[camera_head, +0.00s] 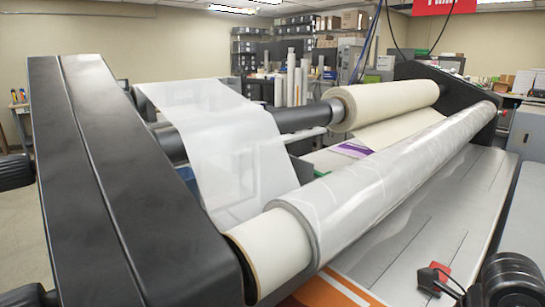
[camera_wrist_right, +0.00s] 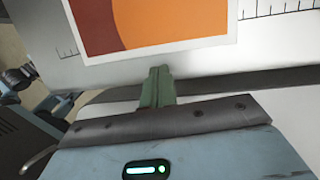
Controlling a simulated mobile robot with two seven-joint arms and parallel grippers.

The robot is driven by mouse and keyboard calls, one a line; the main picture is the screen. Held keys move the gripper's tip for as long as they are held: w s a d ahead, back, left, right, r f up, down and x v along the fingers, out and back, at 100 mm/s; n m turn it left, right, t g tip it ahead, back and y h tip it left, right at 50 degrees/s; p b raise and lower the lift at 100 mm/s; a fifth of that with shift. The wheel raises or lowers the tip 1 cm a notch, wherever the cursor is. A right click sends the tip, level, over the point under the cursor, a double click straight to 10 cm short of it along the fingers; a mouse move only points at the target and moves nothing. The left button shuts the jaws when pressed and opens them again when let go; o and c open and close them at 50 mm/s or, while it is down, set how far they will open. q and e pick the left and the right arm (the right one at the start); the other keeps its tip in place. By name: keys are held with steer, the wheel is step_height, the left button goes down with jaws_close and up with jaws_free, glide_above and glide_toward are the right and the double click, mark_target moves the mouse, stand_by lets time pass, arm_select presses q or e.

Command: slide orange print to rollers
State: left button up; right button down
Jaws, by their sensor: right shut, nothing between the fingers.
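The orange print (camera_wrist_right: 150,22) lies flat on the grey feed table in the right wrist view, with a darker brown-red area at its left and a white border. Part of it shows at the bottom of the head view (camera_head: 328,292), mostly hidden by the roller and cut off by the frame. My right gripper (camera_wrist_right: 158,72) has its greenish fingers together and empty, their tips close to the print's near white edge. I cannot tell whether they touch it. The long film-wrapped roller (camera_head: 385,175) crosses the laminator above the table. My left gripper is not in view.
The laminator's black side housing (camera_head: 100,180) stands at the left. A cream roll (camera_head: 385,105) and a white film sheet (camera_head: 220,150) lie behind the front roller.

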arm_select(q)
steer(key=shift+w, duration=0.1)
arm_select(e)
steer(key=shift+w+a, duration=0.8)
steer(key=shift+w, duration=0.15)
stand_by(0.9)
steer(key=shift+s+d, duration=0.4)
steer(key=shift+s, duration=0.05)
stand_by(0.7)
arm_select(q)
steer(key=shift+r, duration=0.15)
arm_select(e)
steer(key=shift+r, duration=0.1)
steer(key=shift+s+p+v, duration=0.2)
steer(key=shift+p+v, duration=0.65)
steer(key=shift+v, duration=0.7)
steer(key=shift+s+p+v, duration=0.2)
steer(key=shift+p+v, duration=0.6)
steer(key=shift+v, duration=0.75)
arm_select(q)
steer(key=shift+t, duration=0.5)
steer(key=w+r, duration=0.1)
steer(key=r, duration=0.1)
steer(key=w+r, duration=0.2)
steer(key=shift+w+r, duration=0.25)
arm_select(e)
steer(key=shift+a, duration=0.2)
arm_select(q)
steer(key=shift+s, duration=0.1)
